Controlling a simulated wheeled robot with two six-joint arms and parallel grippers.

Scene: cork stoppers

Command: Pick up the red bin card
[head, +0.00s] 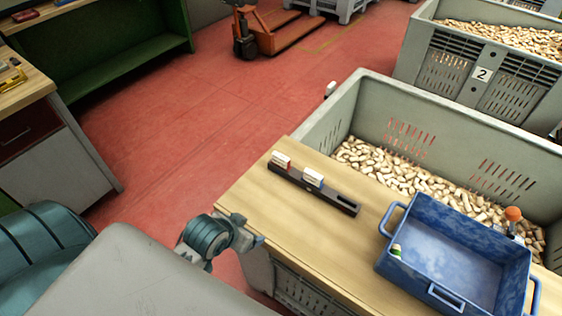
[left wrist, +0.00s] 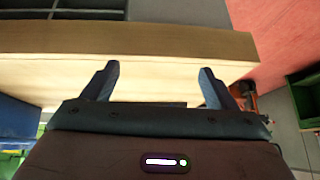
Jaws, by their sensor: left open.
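The red bin card (head: 281,160), white-topped with a red lower band, stands in the far left end of a long dark card holder (head: 340,201) on the wooden table. A blue-banded card (head: 313,178) stands beside it in the same holder. My left gripper (head: 254,232) is at the table's near left edge, apart from the holder and the cards. In the left wrist view its two fingers (left wrist: 158,82) are spread with nothing between them, facing the pale table edge (left wrist: 160,68). No card can be made out in that view. My right gripper is not in view.
A large grey bin (head: 365,100) of corks stands behind the table. The tabletop between my left gripper and the holder is clear.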

